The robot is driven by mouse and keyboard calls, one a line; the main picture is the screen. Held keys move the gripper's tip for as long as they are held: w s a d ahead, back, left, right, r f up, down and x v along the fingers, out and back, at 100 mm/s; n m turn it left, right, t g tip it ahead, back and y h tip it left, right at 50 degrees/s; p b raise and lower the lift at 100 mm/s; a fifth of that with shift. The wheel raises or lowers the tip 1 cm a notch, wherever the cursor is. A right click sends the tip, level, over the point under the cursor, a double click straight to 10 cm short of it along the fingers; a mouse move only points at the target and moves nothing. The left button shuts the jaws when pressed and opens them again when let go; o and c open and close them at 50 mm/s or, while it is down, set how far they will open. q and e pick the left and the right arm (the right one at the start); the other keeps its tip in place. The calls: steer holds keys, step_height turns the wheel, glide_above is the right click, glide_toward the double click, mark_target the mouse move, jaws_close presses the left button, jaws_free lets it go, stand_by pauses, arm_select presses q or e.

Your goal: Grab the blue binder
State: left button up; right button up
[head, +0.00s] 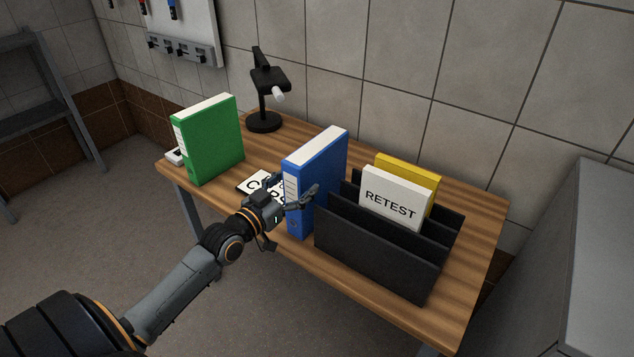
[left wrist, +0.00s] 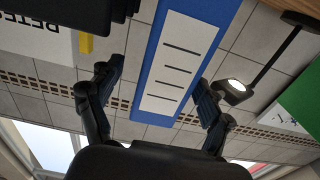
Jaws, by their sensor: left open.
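The blue binder (head: 328,168) stands upright near the table's front edge, its white-labelled spine facing me. My left gripper (head: 294,188) is open and empty at the spine, and its fingers partly cover the label. In the left wrist view the spine of the blue binder (left wrist: 176,65) lies between the two spread fingers of my left gripper (left wrist: 157,95), one on each side. I cannot tell whether either finger touches it. My right gripper is not in view.
A black file rack (head: 375,250) holding a white RETEST card (head: 392,203) and a yellow folder (head: 420,172) stands close on the binder's right. A green binder (head: 210,140), a black lamp (head: 266,85) and a partly hidden lettered card (head: 254,184) are to the left on the wooden table (head: 455,325).

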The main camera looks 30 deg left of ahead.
arm_select(q)
steer(key=w, duration=0.5)
steer(key=shift+p, duration=0.35)
steer(key=shift+w, duration=0.55)
steer(key=c, duration=1.6)
steer(key=shift+r, duration=0.15)
jaws_close()
steer(key=shift+r, duration=0.1)
